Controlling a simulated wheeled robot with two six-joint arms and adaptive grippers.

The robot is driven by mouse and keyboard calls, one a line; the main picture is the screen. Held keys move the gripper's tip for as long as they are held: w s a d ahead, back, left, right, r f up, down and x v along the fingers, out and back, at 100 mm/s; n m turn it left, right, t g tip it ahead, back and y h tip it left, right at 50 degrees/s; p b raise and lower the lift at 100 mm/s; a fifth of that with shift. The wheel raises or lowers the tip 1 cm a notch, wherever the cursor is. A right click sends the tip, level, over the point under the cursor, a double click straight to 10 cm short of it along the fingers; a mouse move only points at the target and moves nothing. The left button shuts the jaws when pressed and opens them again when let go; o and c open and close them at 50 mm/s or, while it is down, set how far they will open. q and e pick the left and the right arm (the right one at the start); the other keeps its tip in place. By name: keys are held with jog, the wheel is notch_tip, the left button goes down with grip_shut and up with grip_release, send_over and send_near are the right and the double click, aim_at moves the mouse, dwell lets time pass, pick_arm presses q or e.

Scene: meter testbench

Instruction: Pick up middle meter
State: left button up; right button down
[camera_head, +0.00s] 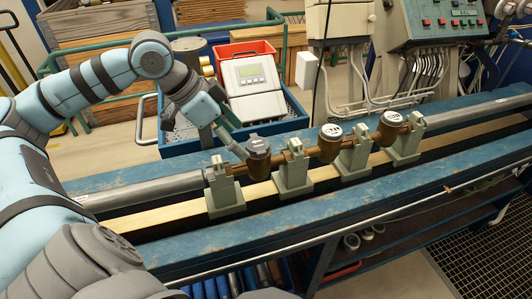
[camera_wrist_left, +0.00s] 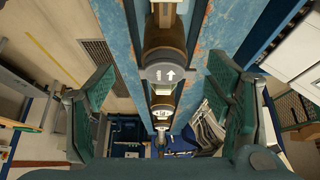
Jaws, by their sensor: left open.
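Three brown meters sit in a row on the pipe line of the bench. The left meter (camera_head: 258,160) has a dark grey cap. The middle meter (camera_head: 329,146) and the right meter (camera_head: 388,130) have white faces. My left gripper (camera_head: 236,141) is open and empty, just left of the left meter. In the left wrist view its two green fingers (camera_wrist_left: 165,100) are spread wide. The grey-capped meter (camera_wrist_left: 165,73) shows between them, with white-faced meters (camera_wrist_left: 162,113) farther along the line. I cannot tell whether a finger touches anything. My right gripper is not in view.
Grey-green clamp supports (camera_head: 293,172) stand between the meters. A blue rail (camera_head: 330,194) runs along the front of the bench. Behind stand a white device with a screen (camera_head: 253,85), a red bin (camera_head: 236,49) and a control panel (camera_head: 440,20) with cables below it.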

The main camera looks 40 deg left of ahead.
aim_at(258, 163)
pick_arm(q)
jog(key=shift+s+d+f, duration=0.15)
jog(key=shift+s+f, duration=0.05)
jog(key=shift+f, duration=0.9)
jog(key=b+x, duration=0.1)
jog(key=x, duration=0.2)
jog(key=shift+w+r, duration=0.1)
jog(key=shift+w, duration=0.05)
jog(key=shift+w+f, duration=0.15)
jog(key=shift+f, duration=0.15)
jog(key=b+x, duration=0.1)
jog(key=x, duration=0.5)
jog(key=shift+w+a+r+b, duration=0.1)
jog(key=shift+w+a+b, duration=0.1)
jog(key=shift+w+b, duration=0.2)
jog(key=shift+s+r, duration=0.1)
jog(key=shift+c, duration=0.2)
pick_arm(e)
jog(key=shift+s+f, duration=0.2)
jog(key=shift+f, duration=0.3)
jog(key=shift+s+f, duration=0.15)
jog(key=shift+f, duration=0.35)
pick_arm(q)
jog(key=shift+a, duration=0.15)
jog(key=c, duration=0.6)
grip_shut()
